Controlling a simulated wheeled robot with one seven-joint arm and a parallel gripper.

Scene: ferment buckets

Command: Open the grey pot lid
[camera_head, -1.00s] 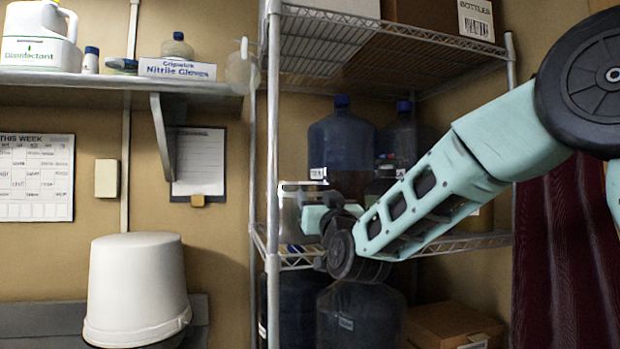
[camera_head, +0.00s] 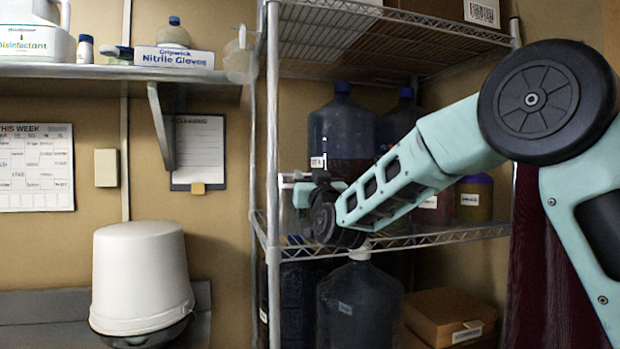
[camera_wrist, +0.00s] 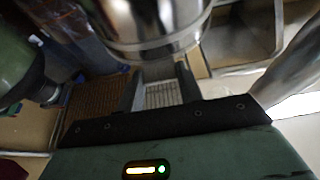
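A shiny steel pot (camera_wrist: 150,22) fills the top of the wrist view, just beyond my fingers. Its lid cannot be made out clearly. In the head view a pale metallic vessel (camera_head: 287,218) with a light top edge stands on the wire shelf behind the rack post, partly hidden by my wrist; I cannot tell for sure that it is the same pot. My gripper (camera_wrist: 160,82) is open, its two fingers apart with a light grid surface showing between them. In the head view my gripper (camera_head: 312,190) is at the vessel's right side; contact cannot be told.
The rack's upright post (camera_head: 273,180) stands close left of my gripper. A large blue bottle (camera_head: 340,140) stands behind it, with jars (camera_head: 474,198) to the right. A dark bottle (camera_head: 360,305) stands below. A white upturned bucket (camera_head: 142,275) is at lower left.

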